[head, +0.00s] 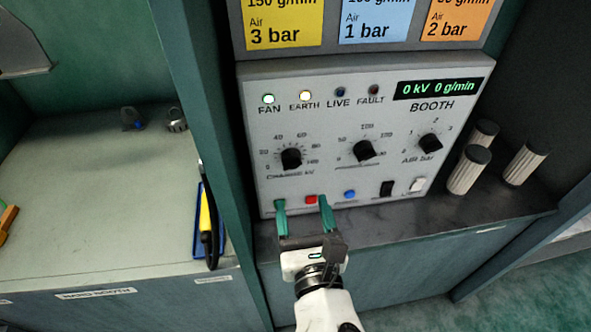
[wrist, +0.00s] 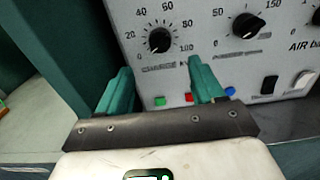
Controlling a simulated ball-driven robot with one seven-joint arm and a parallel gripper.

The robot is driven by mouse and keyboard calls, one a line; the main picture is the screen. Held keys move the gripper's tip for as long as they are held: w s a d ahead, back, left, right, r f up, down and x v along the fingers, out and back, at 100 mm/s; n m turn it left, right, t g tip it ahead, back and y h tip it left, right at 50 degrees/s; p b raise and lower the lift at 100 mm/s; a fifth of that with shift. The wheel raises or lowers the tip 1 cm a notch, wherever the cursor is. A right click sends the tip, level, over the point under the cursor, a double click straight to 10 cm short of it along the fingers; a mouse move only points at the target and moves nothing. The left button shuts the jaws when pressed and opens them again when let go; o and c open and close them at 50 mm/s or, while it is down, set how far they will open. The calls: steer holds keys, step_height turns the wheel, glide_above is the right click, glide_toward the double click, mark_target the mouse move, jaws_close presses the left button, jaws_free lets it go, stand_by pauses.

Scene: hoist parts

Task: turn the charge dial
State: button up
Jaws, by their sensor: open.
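The charge dial (head: 291,158) is a black knob at the left of the grey control panel (head: 400,115), with a scale marked CHARGE kV. It also shows in the wrist view (wrist: 160,40), above and beyond the fingertips. My gripper (head: 303,203) is open and empty, its two green fingers apart, low in front of the panel. In the wrist view the fingers (wrist: 158,78) stand below the dial, on either side of its column. The gripper does not touch the dial. The display (head: 438,88) reads 0 kV 0 g/min.
Another dial (head: 363,151) and the AIR bar dial (head: 430,143) sit to the right. A red button (head: 310,199), a blue button (head: 349,194) and switches line the panel's bottom. Ribbed cylinders (head: 468,170) stand at right. A green post (head: 205,120) borders the left.

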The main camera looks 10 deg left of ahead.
mark_target(293, 166)
steer(key=x, duration=1)
steer(key=shift+w+a, duration=0.1)
steer(key=shift+w, duration=0.25)
steer(key=shift+c, duration=0.4)
steer(key=c, duration=0.9)
